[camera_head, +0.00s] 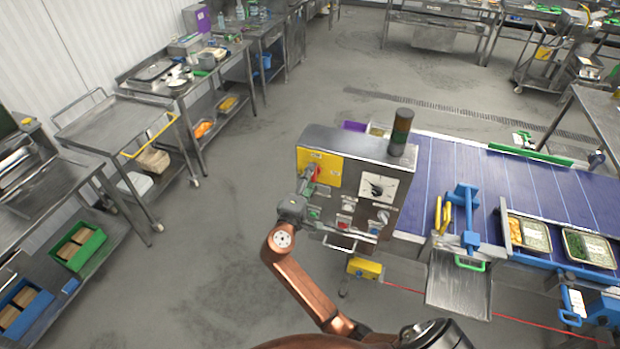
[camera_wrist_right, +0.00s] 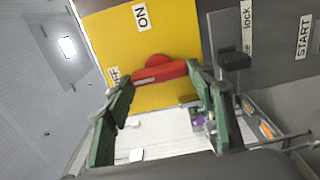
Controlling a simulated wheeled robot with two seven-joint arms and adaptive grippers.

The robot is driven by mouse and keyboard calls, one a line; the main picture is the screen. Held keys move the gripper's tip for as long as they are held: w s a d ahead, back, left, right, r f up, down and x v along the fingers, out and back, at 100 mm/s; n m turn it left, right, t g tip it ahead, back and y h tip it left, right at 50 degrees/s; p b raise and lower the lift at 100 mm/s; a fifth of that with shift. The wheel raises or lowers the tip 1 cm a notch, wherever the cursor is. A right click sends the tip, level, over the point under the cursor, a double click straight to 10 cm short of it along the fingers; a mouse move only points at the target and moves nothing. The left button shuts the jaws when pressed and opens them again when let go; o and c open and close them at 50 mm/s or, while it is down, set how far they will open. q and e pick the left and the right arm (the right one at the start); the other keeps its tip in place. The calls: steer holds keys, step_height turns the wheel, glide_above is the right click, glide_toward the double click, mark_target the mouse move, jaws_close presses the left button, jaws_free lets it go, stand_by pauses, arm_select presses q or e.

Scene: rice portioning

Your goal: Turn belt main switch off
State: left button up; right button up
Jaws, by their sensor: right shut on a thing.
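The belt main switch has a red handle (camera_wrist_right: 160,72) on a yellow plate (camera_wrist_right: 105,32), with an ON label (camera_wrist_right: 141,15) and a partly covered OFF label (camera_wrist_right: 113,77). In the right wrist view the handle lies nearly level, its left end near the OFF label. My right gripper (camera_wrist_right: 160,83) is shut on the handle, with a finger at each end of it. In the head view the yellow plate (camera_head: 325,160) is on the grey control box (camera_head: 345,142), and my right gripper (camera_head: 305,188) reaches it from below. My left gripper is not in view.
Beside the switch are a dark lock part (camera_wrist_right: 232,60) and a START label (camera_wrist_right: 303,37). The control box also bears a white dial (camera_head: 377,188) and a signal tower (camera_head: 401,132). The blue belt (camera_head: 450,175) runs right.

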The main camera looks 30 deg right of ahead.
steer(key=shift+f, duration=0.1)
steer(key=o, duration=1.2)
steer(key=shift+c, duration=0.2)
steer(key=v, duration=0.7)
steer(key=shift+s+a, duration=0.15)
steer(key=shift+s, duration=0.1)
